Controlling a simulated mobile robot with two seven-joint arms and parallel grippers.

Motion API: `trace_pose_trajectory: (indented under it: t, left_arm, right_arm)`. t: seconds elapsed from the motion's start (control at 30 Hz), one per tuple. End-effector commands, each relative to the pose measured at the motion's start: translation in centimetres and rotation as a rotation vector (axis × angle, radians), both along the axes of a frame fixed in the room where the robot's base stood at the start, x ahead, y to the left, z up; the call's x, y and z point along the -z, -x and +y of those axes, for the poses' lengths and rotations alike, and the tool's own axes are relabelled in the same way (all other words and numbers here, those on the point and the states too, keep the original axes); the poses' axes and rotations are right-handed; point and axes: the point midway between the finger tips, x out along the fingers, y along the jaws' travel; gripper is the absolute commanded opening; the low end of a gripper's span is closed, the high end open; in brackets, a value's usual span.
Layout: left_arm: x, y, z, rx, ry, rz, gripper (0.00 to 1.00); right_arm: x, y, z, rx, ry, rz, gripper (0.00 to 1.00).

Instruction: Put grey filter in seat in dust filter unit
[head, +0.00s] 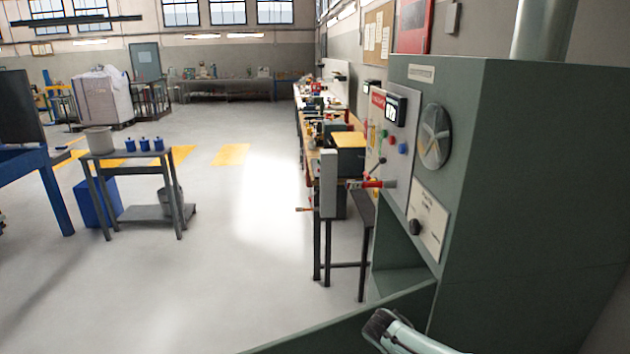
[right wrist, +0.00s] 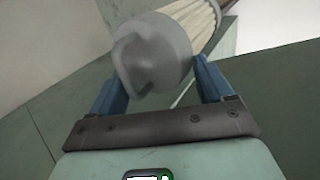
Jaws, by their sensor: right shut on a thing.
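The dust filter unit (head: 540,200) is a tall grey-green cabinet on the right of the head view. An open recess (head: 395,255) shows low on its front. I cannot make out the filter seat. In the right wrist view the grey filter (right wrist: 150,50) has a round grey end cap with a handle and a pale pleated body. My right gripper (right wrist: 162,78) is shut on it at the cap end, with the pleated body pointing away to the upper right. A pale green part of my right arm (head: 405,338) shows at the bottom of the head view. My left gripper is out of view.
A workbench (head: 345,128) stands behind. A small cart (head: 130,152) with blue items stands at left. The floor between is clear.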

Motion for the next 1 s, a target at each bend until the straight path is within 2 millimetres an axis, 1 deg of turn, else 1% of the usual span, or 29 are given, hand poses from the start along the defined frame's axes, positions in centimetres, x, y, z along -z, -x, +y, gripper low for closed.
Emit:
trace_pose_trajectory:
  t: [0.03, 0.1, 0.2, 0.3, 0.4, 0.57, 1.0]
  left_arm:
    - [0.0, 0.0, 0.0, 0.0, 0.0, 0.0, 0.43]
    - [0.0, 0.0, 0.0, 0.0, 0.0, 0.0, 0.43]
    - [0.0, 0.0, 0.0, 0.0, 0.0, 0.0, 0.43]
    - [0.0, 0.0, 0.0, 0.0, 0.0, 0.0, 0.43]
    - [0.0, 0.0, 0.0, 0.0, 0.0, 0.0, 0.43]
    - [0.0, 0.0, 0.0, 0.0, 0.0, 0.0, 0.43]
    - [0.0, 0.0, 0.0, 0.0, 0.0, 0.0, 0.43]
  right_arm:
    - [2.0, 0.4, 1.3, -0.004, 0.001, 0.009, 0.09]
    - [4.4, 1.0, 2.8, 0.001, -0.001, 0.008, 0.09]
    - [7.2, 2.0, 4.6, 0.01, -0.005, 0.006, 0.09]
    - [9.2, 2.9, 5.9, 0.016, -0.009, 0.004, 0.09]
    - [10.6, 3.6, 6.7, 0.022, -0.013, 0.003, 0.09]
    - [11.5, 4.1, 7.2, 0.029, -0.017, 0.001, 0.09]
    - [11.4, 4.1, 7.3, 0.027, -0.017, -0.004, 0.09]
